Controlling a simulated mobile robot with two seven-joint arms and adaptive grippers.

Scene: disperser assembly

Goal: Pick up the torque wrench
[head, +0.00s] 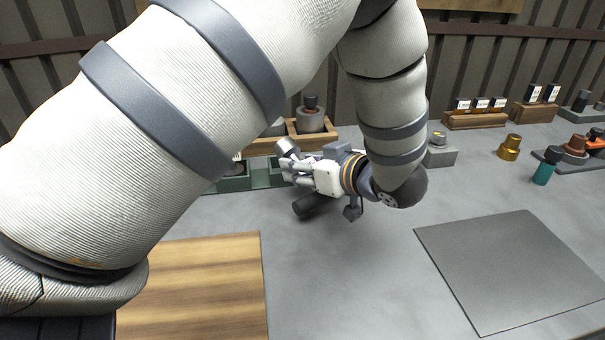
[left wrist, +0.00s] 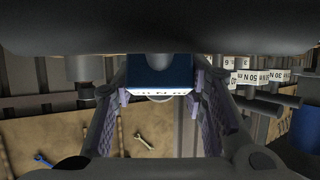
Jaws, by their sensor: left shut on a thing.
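My left gripper (head: 288,167) is over the table near the green tray and wooden rack, with its fingers closed. In the left wrist view, a blue body with a white printed label (left wrist: 160,76) sits between the two finger pads (left wrist: 162,100); it appears to be the torque wrench, gripped. My right gripper is not in view.
A wooden rack (head: 262,147) and green tray (head: 235,183) stand behind the gripper. A wooden board (head: 215,285) lies front left, a grey mat (head: 515,265) front right. A gold part (head: 510,147) and teal bottle (head: 546,168) stand right. The table's middle is clear.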

